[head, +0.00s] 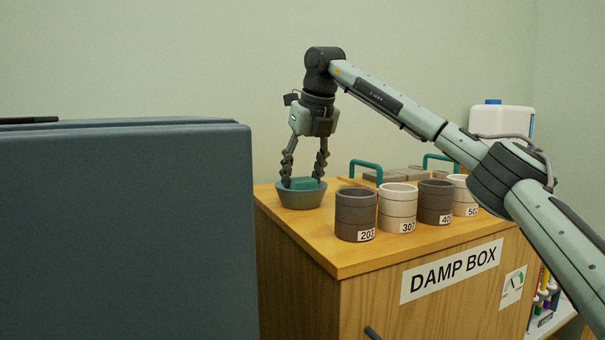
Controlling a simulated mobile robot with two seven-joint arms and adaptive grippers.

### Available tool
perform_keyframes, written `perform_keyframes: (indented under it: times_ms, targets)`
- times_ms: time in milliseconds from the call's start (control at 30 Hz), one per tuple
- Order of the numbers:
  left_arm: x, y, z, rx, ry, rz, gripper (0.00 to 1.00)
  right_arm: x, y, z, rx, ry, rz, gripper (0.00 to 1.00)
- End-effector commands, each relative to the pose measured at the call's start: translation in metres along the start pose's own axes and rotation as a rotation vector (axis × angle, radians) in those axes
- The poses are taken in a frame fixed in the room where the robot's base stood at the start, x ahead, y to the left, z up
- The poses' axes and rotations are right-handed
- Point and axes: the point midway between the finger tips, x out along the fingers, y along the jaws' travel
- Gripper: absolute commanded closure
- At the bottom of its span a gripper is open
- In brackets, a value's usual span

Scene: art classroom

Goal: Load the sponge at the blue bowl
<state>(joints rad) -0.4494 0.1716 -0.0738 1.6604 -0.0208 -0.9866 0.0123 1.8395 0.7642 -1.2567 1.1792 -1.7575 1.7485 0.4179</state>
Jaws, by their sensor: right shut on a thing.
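The blue bowl (301,198) is a grey-blue bowl at the left back of the wooden cabinet top. The sponge (303,184) is a teal block inside the bowl, with its top showing above the rim. My right gripper (304,181) points straight down over the bowl, its two fingers on either side of the sponge and shut on it. The fingertips are low, at about rim height. The bowl's near wall hides the underside of the sponge, so I cannot tell whether it rests on the bowl's bottom. My left gripper is not in view.
Several numbered cylindrical pots, the nearest a dark one (355,214), stand right of the bowl. Behind them is a tray with teal handles (366,169). A white jug (501,123) stands at the back right. A large blue-grey panel (125,230) fills the left foreground.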

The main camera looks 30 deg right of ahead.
Motion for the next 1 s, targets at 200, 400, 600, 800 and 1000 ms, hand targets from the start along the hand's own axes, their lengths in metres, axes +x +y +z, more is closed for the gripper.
perform_keyframes:
  times_ms: [200,400,600,800,1000]
  targets:
    - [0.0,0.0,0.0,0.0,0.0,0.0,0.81,0.001,0.0,-0.001,0.0,0.004,-0.001,0.72]
    - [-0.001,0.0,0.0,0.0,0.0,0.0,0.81,0.001,0.0,-0.001,0.0,0.005,-0.001,0.72]
    - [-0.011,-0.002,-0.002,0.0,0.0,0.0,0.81,-0.014,0.0,0.006,0.001,0.003,0.0,0.72]
    - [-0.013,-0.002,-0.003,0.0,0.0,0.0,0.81,-0.027,0.0,0.011,0.0,0.002,0.0,0.72]
    - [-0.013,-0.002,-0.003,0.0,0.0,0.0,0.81,-0.042,0.0,0.018,0.001,0.001,0.0,0.72]
